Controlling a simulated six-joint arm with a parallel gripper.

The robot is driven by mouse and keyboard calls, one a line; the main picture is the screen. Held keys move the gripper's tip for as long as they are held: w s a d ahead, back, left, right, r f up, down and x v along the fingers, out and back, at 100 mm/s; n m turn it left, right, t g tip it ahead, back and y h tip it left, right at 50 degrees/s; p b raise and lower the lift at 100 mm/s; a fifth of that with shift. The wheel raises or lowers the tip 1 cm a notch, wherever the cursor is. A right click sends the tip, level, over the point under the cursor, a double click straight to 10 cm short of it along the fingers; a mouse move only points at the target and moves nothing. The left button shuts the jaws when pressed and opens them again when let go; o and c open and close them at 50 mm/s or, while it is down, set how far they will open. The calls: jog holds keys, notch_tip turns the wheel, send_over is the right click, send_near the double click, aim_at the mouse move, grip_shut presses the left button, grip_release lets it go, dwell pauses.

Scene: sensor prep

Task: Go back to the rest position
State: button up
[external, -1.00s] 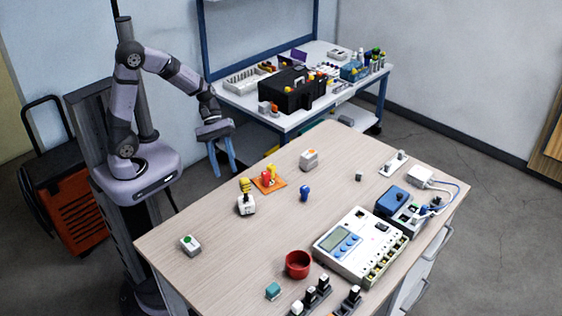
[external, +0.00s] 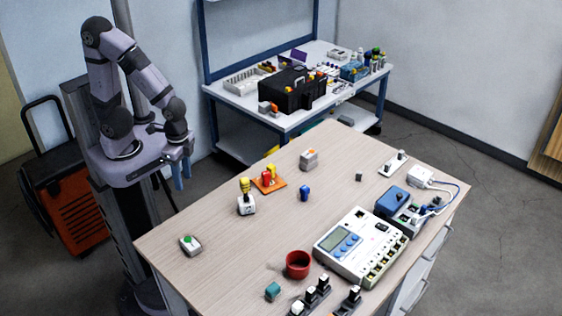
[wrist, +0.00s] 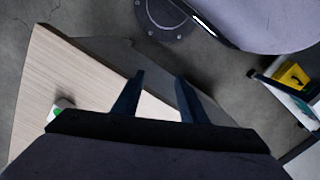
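My gripper (external: 182,173) hangs beside my base column, off the left edge of the wooden table (external: 210,220), with its blue fingers pointing down. In the wrist view my gripper (wrist: 155,95) shows two dark blue fingers spread apart with nothing between them. My arm is folded back close above its base. The table corner (wrist: 65,75) shows beyond the fingers in the wrist view.
On the table are a white block with a green button (external: 190,245), a red cup (external: 298,264), an orange plate (external: 267,186) with pieces on it, and a white meter box (external: 345,262). A side bench (external: 290,122) stands behind.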

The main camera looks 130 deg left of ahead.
jog(key=w+d+r+m+p, duration=0.3)
jog(key=d+r+m, duration=0.2)
jog(key=d, duration=0.4)
jog(key=shift+d+r+t, duration=0.3)
jog(key=shift+r, duration=0.05)
jog(key=shift+w, duration=0.1)
dwell(0.3)
